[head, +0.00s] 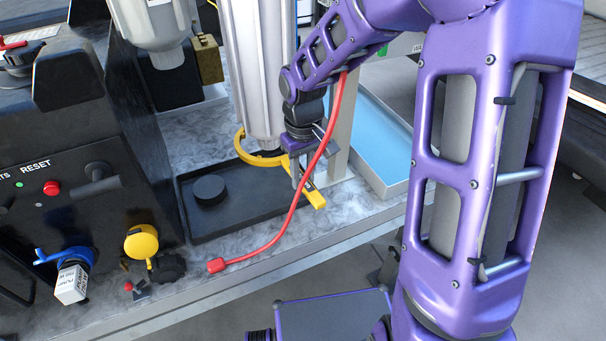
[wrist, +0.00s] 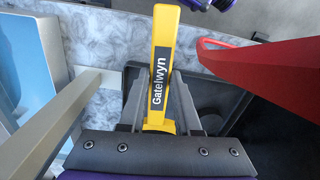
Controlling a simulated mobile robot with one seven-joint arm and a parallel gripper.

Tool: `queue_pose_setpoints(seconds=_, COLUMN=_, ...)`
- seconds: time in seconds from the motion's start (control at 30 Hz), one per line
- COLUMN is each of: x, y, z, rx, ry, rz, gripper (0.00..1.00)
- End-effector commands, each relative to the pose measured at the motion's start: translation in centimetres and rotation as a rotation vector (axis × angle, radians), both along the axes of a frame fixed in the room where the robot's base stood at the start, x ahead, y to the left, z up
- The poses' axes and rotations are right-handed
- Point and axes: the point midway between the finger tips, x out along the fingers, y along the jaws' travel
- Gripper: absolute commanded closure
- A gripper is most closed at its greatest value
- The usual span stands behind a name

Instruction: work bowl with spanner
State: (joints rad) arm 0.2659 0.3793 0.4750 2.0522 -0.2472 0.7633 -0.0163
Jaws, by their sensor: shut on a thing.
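The yellow spanner (head: 316,198) has a curved hook that lies around the lower end of the pale ribbed cylindrical bowl (head: 257,75) in the head view. Its handle sticks out to the lower right. My gripper (head: 299,178) is shut on the handle. In the wrist view, the handle (wrist: 163,32), with a dark label reading "Gatelwyn", runs between the two fingers of my gripper (wrist: 160,92). The hook is hidden in the wrist view. I cannot tell whether the hook is engaged tightly on the bowl.
A black tray (head: 225,225) with a round black puck (head: 208,190) lies below the bowl. A long red curved strip (head: 296,200) passes close in front of my gripper. A metal post (head: 341,140) and a blue-bottomed tray (head: 375,145) stand right. A black control panel (head: 75,160) stands left.

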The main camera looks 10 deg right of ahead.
Motion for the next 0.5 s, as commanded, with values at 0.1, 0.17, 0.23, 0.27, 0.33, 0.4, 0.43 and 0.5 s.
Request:
queue_pose_setpoints(seconds=0.1, x=0.1, y=0.0, z=0.4, rx=0.000, ry=-0.002, rz=-0.001, gripper=1.00)
queue_pose_setpoints(seconds=0.17, x=0.1, y=0.0, z=0.6, rx=0.000, ry=-0.003, rz=-0.001, gripper=1.00)
queue_pose_setpoints(seconds=0.23, x=0.1, y=0.0, z=0.8, rx=0.000, ry=-0.003, rz=-0.001, gripper=1.00)
queue_pose_setpoints(seconds=0.27, x=0.1, y=0.0, z=0.9, rx=0.000, ry=-0.003, rz=-0.001, gripper=1.00)
queue_pose_setpoints(seconds=0.33, x=0.1, y=0.0, z=1.1, rx=0.000, ry=-0.003, rz=-0.001, gripper=1.00)
queue_pose_setpoints(seconds=0.4, x=0.1, y=0.0, z=1.3, rx=0.000, ry=-0.002, rz=0.000, gripper=1.00)
queue_pose_setpoints(seconds=0.43, x=0.1, y=0.0, z=1.4, rx=0.000, ry=-0.002, rz=0.000, gripper=1.00)
queue_pose_setpoints(seconds=0.5, x=0.0, y=0.0, z=1.6, rx=0.000, ry=-0.002, rz=0.001, gripper=1.00)
